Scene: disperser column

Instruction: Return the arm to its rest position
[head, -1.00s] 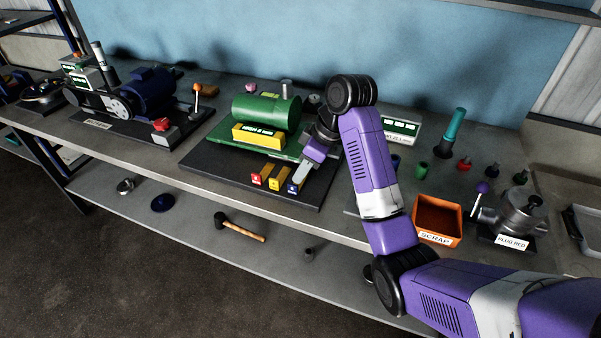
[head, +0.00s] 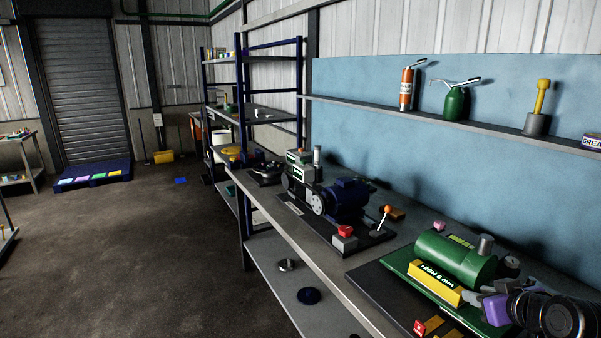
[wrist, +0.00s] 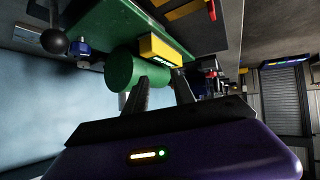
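My gripper (head: 472,296) is at the lower right of the head view, beside the front right of the green cylinder machine (head: 455,259) with its yellow label block. In the wrist view its two dark fingers (wrist: 162,92) stand apart with nothing between them. The green cylinder (wrist: 137,72) and the yellow block (wrist: 160,50) lie just beyond the fingertips; I cannot tell if they touch. Only the black wrist joint (head: 560,318) and a little purple of my arm show in the head view; the rest is out of frame.
A blue motor unit (head: 346,199) with a red block and an orange-knobbed lever stands left on the bench. An upper shelf (head: 450,122) carries an orange can (head: 407,90) and a green oiler (head: 456,103).

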